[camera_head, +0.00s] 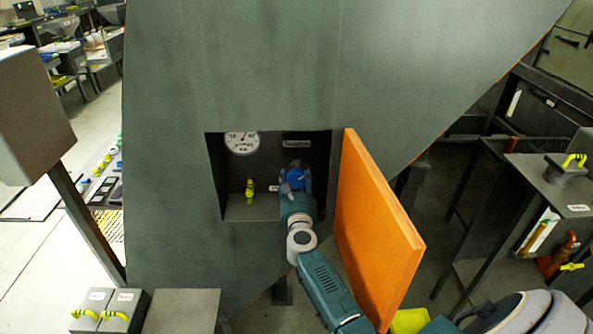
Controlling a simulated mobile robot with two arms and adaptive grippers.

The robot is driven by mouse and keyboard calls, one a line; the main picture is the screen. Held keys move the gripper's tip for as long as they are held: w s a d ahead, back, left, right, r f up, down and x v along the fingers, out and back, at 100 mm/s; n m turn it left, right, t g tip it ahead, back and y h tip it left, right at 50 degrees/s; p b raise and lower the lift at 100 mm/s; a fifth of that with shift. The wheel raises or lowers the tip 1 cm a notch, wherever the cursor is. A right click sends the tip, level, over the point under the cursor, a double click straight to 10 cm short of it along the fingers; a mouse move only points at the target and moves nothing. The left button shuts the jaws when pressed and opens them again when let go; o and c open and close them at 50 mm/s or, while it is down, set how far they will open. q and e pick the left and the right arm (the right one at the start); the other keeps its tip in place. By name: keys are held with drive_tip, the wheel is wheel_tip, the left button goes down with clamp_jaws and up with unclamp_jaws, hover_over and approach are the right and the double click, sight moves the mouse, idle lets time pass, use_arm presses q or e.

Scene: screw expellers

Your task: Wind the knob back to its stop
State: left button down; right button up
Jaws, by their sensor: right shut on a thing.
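The blue knob (297,177) is inside the square recess of the large grey-green machine housing (222,180), on the right side of the recess. My right gripper (296,183) reaches into the recess from below and is shut on the knob. The fingers and wrist cover part of the knob, so its angle and its stop cannot be made out. A white round gauge (242,143) with a needle sits at the top left of the recess. A dark label (296,142) is above the knob; its text is too small to read. My left gripper is not in view.
An orange door (375,225) stands open just right of the recess, close beside my right arm. A small yellow-and-black handle (250,189) is left of the knob. Grey boxes with yellow-and-black handles (122,310) stand at bottom left. A dark frame (510,210) is at right.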

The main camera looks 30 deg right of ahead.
drive_tip(key=n+p, duration=0.2)
drive_tip(key=n, duration=0.1)
drive_tip(key=n+p, duration=0.1)
drive_tip(key=shift+s+d+f+n, duration=0.2)
drive_tip(key=shift+f+n, duration=0.05)
drive_tip(key=shift+n, duration=0.05)
drive_tip(key=shift+d+n+p, duration=0.1)
drive_tip(key=shift+n+p, duration=1.1)
drive_tip(key=shift+n, duration=1.3)
drive_tip(key=shift+r, duration=0.1)
drive_tip(key=o, duration=1)
drive_tip(key=shift+d, duration=0.1)
drive_tip(key=shift+o, duration=0.9)
drive_tip(key=shift+s+d+r, duration=0.1)
drive_tip(key=shift+d, duration=0.05)
drive_tip(key=shift+a, duration=0.35)
drive_tip(key=v, duration=1.1)
drive_tip(key=shift+s, duration=0.4)
